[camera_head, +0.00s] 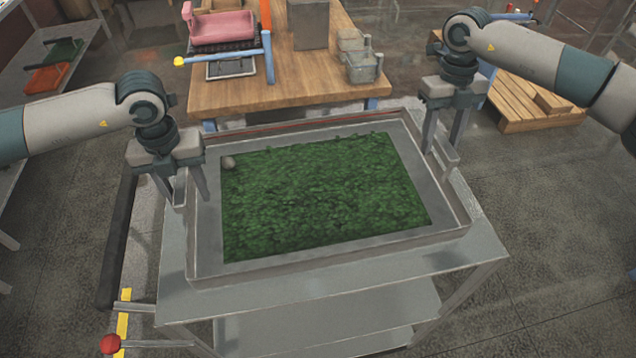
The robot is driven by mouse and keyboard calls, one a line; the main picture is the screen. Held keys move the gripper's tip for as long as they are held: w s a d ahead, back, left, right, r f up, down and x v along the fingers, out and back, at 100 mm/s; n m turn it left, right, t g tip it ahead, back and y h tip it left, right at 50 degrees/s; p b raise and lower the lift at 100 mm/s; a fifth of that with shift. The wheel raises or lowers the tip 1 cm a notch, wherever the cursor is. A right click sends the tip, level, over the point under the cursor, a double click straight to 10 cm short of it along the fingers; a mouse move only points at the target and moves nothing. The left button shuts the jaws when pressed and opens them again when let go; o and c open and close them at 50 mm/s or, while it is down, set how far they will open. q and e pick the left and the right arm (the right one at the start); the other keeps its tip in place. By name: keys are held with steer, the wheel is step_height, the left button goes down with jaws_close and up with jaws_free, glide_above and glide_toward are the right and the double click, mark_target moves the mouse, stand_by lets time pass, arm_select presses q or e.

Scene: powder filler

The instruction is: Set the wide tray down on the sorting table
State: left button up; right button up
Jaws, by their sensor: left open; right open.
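The wide tray (345,254) is a grey metal tray with a raised rim and a bed of green leafy material inside. It rests, slightly turned, on a grey metal table (455,262) with a lower shelf. My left gripper (187,203) is open at the tray's left side handle. My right gripper (445,145) is open at the right side handle, near the far right corner. I cannot tell whether the fingers touch the handles.
A wooden table (290,78) stands just behind, with a pink-topped scale-like device (222,28), a grey box (309,24) and small metal containers (360,62). A wooden pallet (535,105) lies at the right. A red knob (110,344) sticks out at the lower left. Floor is clear at right.

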arm_select(q)
jaws_close()
arm_select(e)
jaws_close()
steer(key=shift+d, duration=0.1)
stand_by(0.8)
